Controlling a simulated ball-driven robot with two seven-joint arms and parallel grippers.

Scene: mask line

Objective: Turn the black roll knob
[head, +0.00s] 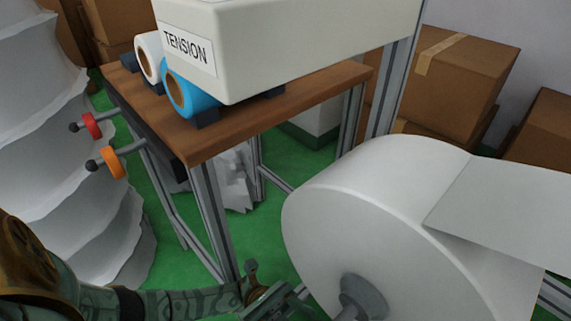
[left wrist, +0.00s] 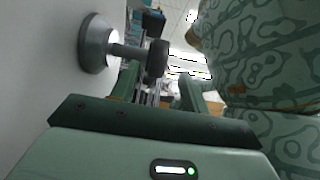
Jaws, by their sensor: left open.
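The black roll knob (left wrist: 157,58) sits on the end of a grey shaft that stands out from a round grey hub (left wrist: 97,43) on the white roll's face. In the head view the grey hub (head: 365,296) shows on the large white roll (head: 325,225); I cannot make out the knob clearly there. My left gripper (head: 275,286) is to the left of the hub, low in the picture. In the left wrist view its open fingers (left wrist: 158,82) stand either side of the knob's line, with the knob at the tips. I cannot tell whether they touch it. My right gripper is out of view.
A wooden-topped table (head: 235,140) stands behind, with a blue roll (head: 200,95) and a white box marked TENSION (head: 290,40). Cardboard boxes (head: 455,75) stand at the back right. White sheeting hangs at left.

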